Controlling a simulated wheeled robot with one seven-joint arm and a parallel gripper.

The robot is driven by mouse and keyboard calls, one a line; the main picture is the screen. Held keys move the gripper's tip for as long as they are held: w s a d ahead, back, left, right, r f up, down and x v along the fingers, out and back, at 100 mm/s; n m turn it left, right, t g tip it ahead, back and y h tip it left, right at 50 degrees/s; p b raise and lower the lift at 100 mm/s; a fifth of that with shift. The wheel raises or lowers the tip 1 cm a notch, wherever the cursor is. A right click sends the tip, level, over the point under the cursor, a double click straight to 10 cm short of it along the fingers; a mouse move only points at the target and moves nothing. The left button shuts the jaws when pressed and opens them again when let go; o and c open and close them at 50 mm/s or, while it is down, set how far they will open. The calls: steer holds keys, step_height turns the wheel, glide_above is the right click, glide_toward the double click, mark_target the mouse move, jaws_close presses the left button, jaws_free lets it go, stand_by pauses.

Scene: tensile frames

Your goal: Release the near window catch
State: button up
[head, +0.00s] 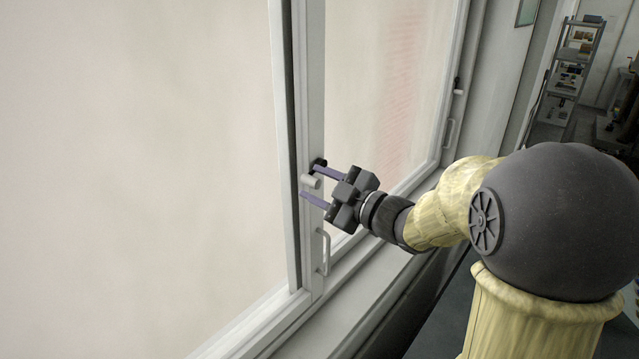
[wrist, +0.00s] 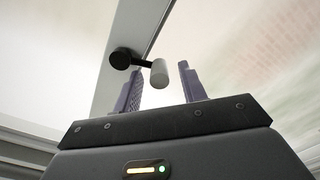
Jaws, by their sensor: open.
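The near window catch has a black round base and a pale cylindrical knob (head: 310,181) on the window's upright frame, left of centre in the head view. In the wrist view the knob (wrist: 159,73) sticks out from the black base (wrist: 121,59) on a short dark arm. My gripper (head: 311,182) is open at the catch, with one purple finger above the knob and one below it in the head view. In the wrist view the knob shows between the two fingers (wrist: 162,88). I cannot tell whether either finger touches it.
A white pull handle (head: 325,252) sits on the frame just below the catch. A far window catch (head: 457,86) and another handle (head: 449,133) are on the frame farther back. The sill (head: 345,297) below is bare. Shelves (head: 573,70) stand at the back right.

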jaws_close()
steer(key=shift+r+m+p, duration=0.55)
steer(key=shift+m+p, duration=0.2)
steer(key=shift+m, duration=0.25)
steer(key=shift+r+m, duration=0.1)
steer(key=shift+m, duration=0.5)
jaws_free()
steer(key=shift+s, duration=0.1)
steer(key=b+v, duration=0.5)
steer(key=v, duration=1.2)
steer(key=shift+b, duration=0.35)
